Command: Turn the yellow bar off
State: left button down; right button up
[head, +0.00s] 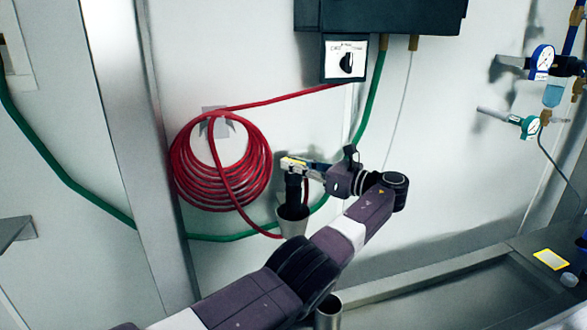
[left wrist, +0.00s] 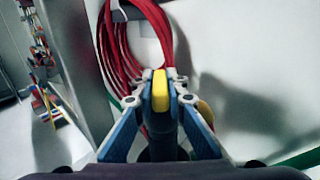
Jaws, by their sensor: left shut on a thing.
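The yellow bar (head: 292,163) sits on top of a black upright handle (head: 293,188) in front of the wall. In the left wrist view the yellow bar (left wrist: 160,90) stands upright between the fingertips, in the middle of the picture. My left gripper (head: 300,164) is shut on the yellow bar, with one finger on each side in the left wrist view (left wrist: 160,100). A metal cone-shaped cup (head: 293,222) is just below the black handle. Whether the bar is on or off cannot be told. My right gripper is not in view.
A coiled red hose (head: 222,175) hangs on the wall to the left of the gripper. A green hose (head: 70,183) runs behind. A dark box with a black knob panel (head: 345,60) is above. Gauges (head: 541,62) are at the right. A metal counter (head: 440,290) lies below.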

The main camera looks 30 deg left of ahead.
aim_at(294, 161)
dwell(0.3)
pick_arm(q)
jog(key=c, duration=1.9)
grip_release()
jog(key=shift+c, duration=0.2)
notch_tip(294, 161, up, 10)
